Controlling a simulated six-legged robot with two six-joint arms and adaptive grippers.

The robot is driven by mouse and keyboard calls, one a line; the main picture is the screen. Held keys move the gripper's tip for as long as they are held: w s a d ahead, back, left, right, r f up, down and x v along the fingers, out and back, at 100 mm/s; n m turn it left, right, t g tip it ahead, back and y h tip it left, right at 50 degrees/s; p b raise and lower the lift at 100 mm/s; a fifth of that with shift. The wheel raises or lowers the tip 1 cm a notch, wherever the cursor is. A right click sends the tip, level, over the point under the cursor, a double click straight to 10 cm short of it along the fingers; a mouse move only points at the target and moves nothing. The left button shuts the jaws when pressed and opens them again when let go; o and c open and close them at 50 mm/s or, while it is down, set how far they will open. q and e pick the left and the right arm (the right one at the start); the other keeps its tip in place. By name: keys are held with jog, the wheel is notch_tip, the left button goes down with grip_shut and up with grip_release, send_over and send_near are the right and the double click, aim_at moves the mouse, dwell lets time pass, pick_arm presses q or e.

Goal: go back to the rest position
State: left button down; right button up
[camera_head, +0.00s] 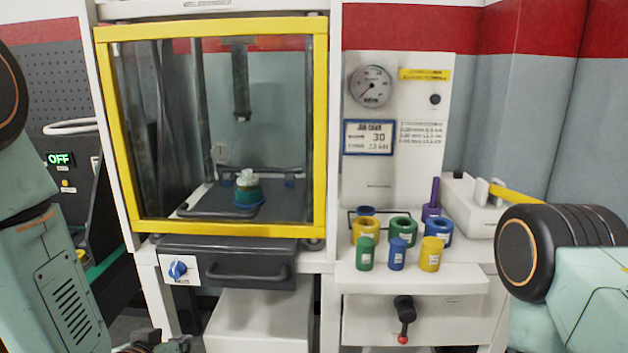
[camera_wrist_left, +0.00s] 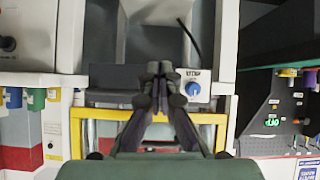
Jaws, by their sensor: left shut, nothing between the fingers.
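My left gripper (camera_head: 155,344) shows only in part at the bottom edge of the head view, low and in front of the test cabinet. In the left wrist view its fingers (camera_wrist_left: 160,72) are together with nothing between them. The wrist picture appears upside down, with the cabinet's blue knob (camera_wrist_left: 192,88) and yellow frame (camera_wrist_left: 80,130) behind the fingers. My right arm shows at the right edge of the head view, but its gripper is out of view.
The yellow-framed cabinet door (camera_head: 212,230) is closed over a teal-and-white part (camera_head: 247,187). A dark drawer (camera_head: 250,268) lies below. Several coloured cylinders, including a yellow one (camera_head: 431,253), stand on the white shelf (camera_head: 412,279). A red-tipped lever (camera_head: 404,320) sticks out below it.

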pick_arm(q)
jog(key=s+f+g, duration=0.5)
jog(key=s+f, duration=0.5)
jog(key=s, duration=0.5)
jog(key=s+f+g, duration=0.6)
jog(key=s+f, duration=0.4)
jog(key=s, duration=0.5)
jog(key=shift+s+d, duration=0.35)
